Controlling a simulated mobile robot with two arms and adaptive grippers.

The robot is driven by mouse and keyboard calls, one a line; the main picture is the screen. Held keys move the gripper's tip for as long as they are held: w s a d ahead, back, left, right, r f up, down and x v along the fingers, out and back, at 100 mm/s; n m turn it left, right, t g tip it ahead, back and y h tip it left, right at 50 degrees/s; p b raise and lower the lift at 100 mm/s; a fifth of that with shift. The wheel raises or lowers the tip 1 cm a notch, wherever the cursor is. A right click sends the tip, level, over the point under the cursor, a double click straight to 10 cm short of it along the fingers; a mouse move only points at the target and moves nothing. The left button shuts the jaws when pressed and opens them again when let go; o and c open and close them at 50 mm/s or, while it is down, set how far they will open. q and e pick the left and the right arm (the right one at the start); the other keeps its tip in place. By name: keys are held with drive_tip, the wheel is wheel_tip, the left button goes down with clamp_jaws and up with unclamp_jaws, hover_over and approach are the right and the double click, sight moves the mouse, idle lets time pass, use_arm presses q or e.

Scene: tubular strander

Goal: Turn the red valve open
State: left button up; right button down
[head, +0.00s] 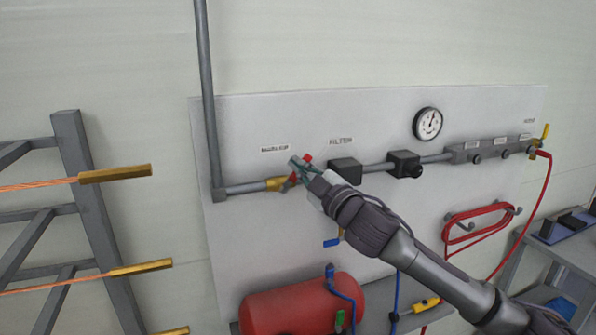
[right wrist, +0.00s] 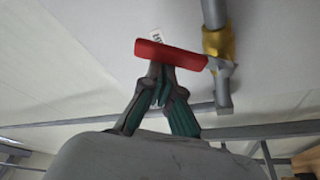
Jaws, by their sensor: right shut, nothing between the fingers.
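The red valve handle (head: 307,158) is on the brass valve body (head: 276,184) in the grey pipe, under a small label on the wall panel. My right gripper (head: 296,165) is in front of it and hides part of it. In the right wrist view the red handle (right wrist: 170,54) is a flat bar lying across the picture, just beyond the fingertips of my right gripper (right wrist: 163,74). The fingers are closed together with nothing between them. I cannot tell whether they touch the handle. The brass body (right wrist: 219,44) is to the right there. My left gripper is not in view.
Black filter blocks (head: 404,164) and a round gauge (head: 428,123) are right of the valve. A red tank (head: 290,308) is below, a coiled red hose (head: 478,215) hangs at the right. A grey frame (head: 95,215) with brass-tipped copper wires stands at the left.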

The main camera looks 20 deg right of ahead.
drive_tip(key=d+f+m+h+b, duration=0.1)
drive_tip(key=m+b, duration=0.1)
drive_tip(key=m, duration=0.2)
drive_tip(key=d+f+m+t+h+b, duration=0.1)
drive_tip(key=f+m+h+b, duration=0.1)
drive_tip(key=m+b, duration=0.1)
drive_tip(key=d+f+m+t+h+b, duration=0.1)
drive_tip(key=m+b, duration=0.1)
drive_tip(key=m, duration=0.3)
drive_tip(key=shift+w+d+f, duration=0.1)
drive_tip(key=shift+d+f, duration=0.1)
drive_tip(key=shift+d, duration=0.1)
drive_tip(key=shift+f, duration=0.1)
idle(0.3)
